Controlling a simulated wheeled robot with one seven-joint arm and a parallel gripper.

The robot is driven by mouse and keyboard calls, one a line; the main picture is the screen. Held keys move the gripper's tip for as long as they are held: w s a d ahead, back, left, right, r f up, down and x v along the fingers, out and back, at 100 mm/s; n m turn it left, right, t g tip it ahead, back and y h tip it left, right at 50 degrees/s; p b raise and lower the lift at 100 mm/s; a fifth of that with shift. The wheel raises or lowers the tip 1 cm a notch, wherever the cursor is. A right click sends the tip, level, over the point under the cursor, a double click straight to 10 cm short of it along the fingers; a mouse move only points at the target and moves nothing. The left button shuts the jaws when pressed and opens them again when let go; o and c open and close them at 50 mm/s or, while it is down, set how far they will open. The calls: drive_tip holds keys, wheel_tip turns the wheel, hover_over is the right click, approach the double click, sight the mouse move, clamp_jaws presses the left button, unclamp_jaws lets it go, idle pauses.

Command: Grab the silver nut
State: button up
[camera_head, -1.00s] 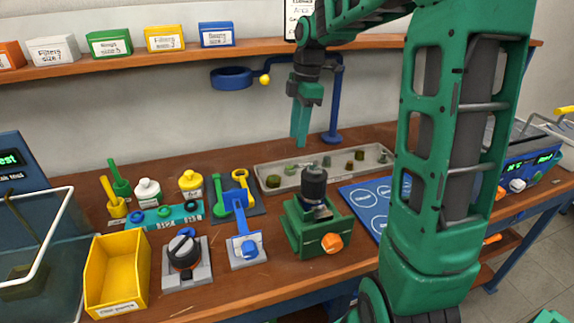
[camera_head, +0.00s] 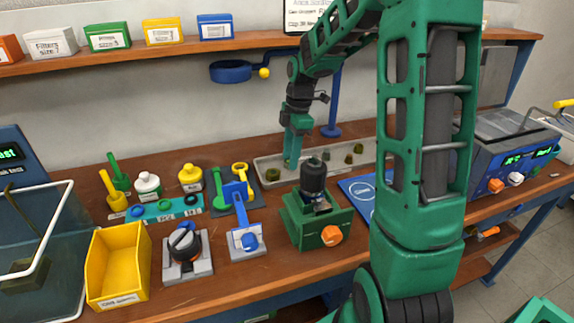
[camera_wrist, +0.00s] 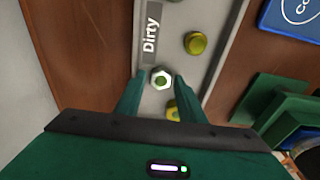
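My gripper (camera_wrist: 160,85) is open, with one green finger to each side of the nut's near edge. I cannot tell whether the fingers touch it. In the head view my gripper (camera_head: 290,162) points down into the left part of the tray (camera_head: 262,172), and its fingers hide the nut there.
A yellow-green part (camera_wrist: 196,43) lies beyond the nut, and a yellow part (camera_wrist: 173,109) lies just nearer. A green vise (camera_head: 318,220) holding a dark regulator stands in front of the tray. A blue mat (camera_head: 352,190) lies to its right.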

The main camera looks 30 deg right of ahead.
drive_tip(key=shift+f, duration=0.15)
drive_tip(key=c, duration=0.8)
drive_tip(key=shift+c, duration=0.2)
